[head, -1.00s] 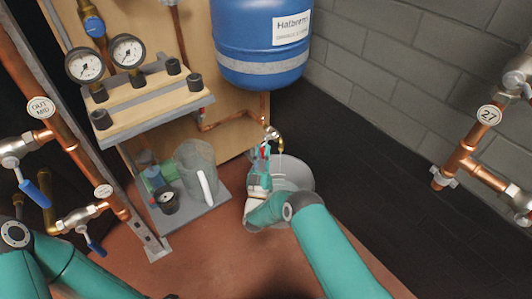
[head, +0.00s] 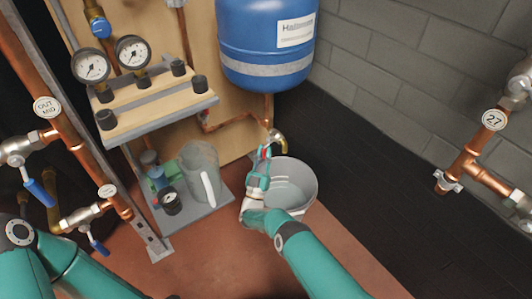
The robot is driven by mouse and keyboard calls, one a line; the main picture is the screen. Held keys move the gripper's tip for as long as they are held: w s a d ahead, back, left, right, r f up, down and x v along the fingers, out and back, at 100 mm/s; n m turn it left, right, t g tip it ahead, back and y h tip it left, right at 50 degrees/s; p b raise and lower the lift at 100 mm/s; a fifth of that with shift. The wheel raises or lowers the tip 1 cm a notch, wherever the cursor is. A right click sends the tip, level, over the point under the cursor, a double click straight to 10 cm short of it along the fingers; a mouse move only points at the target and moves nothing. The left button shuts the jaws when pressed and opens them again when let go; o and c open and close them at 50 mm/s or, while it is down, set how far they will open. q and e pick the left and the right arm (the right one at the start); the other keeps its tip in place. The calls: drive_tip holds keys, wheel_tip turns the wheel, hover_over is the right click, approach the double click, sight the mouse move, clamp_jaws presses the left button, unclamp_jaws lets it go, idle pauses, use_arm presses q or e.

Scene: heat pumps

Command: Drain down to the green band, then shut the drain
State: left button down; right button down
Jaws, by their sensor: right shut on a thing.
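The brass drain cock (head: 279,138) sits on the copper pipe below the blue vessel (head: 265,40). My right gripper (head: 265,153) is at the cock, shut on its red handle (head: 265,152), which the fingers partly hide. A grey bucket (head: 309,185) stands below the spout with liquid in it; no stream shows from the spout. Two round white gauges, a left one (head: 92,67) and a right one (head: 132,52), stand above the wooden shelf. Their needles and any green band are too small to read. My left arm shows at lower left; its gripper is out of view.
Copper pipes with blue-handled valves run along the left. A pipe with tag 27 (head: 493,121) stands at right. Dark floor behind the bucket is clear.

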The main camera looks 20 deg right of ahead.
drive_tip(key=shift+a+f, duration=0.2)
drive_tip(key=shift+f, duration=0.1)
drive_tip(key=c, duration=1.1)
unclamp_jaws()
drive_tip(key=shift+d+r, duration=0.1)
